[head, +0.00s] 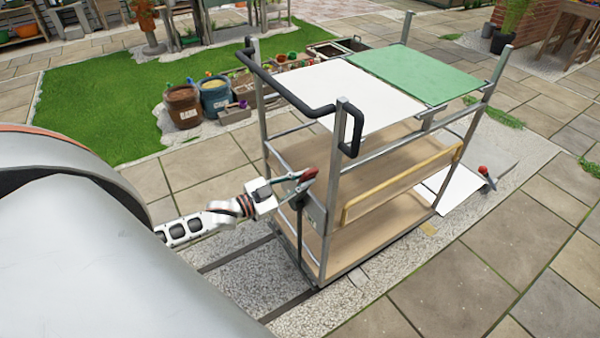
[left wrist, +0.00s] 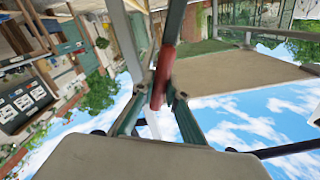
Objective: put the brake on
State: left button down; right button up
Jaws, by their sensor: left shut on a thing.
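A cart (head: 390,178) with metal posts and wooden shelves stands on a gravel strip. A brake lever with a red grip (head: 309,174) is at its near left end, by the corner post. My left gripper (head: 298,187) is shut on the red grip, which shows between its two fingers in the left wrist view (left wrist: 160,82). The lever's dark rod (head: 299,235) runs down toward the cart's base and looks close to upright. The gripper hides part of the lever. My right gripper is in neither view.
A black push handle (head: 300,100) sticks out above my left gripper. White (head: 365,88) and green (head: 415,72) panels cover the cart's top. A red-tipped part (head: 483,170) is at the far right side. Pots (head: 183,107) stand on the left; paving in front is clear.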

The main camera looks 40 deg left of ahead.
pick_arm(q)
jog(key=shift+s+d+f+m, duration=0.25)
jog(key=shift+d+f+m, duration=0.1)
jog(key=shift+d, duration=0.25)
jog(key=shift+s+d+f+m, duration=0.25)
jog(key=shift+d+f+m, duration=0.1)
jog(key=shift+d, duration=0.2)
jog(key=c, duration=2)
grip_release()
jog(key=shift+d, duration=0.1)
jog(key=v, duration=1.2)
jog(key=s+d+f+n+g+y, duration=0.1)
jog(key=s+d+f+n+g, duration=0.1)
jog(key=d, duration=0.4)
jog(key=s+d+f+n+g+y, duration=0.1)
jog(key=s+d+f+n+g, duration=0.1)
jog(key=s+d+f, duration=0.2)
jog(key=s+d+f+n+g+y, duration=0.1)
jog(key=s+d+f+n+y, duration=0.1)
jog(key=s+d+f, duration=0.2)
jog(key=shift+d+f+g, duration=0.15)
jog(key=shift+d+f, duration=0.45)
jog(key=shift+d, duration=0.4)
jog(key=shift+d+f+g, duration=0.1)
jog(key=shift+d+f, duration=0.5)
jog(key=shift+d, duration=0.4)
jog(key=shift+d+f+g, duration=0.15)
jog(key=shift+d+f, duration=0.45)
jog(key=shift+d, duration=0.35)
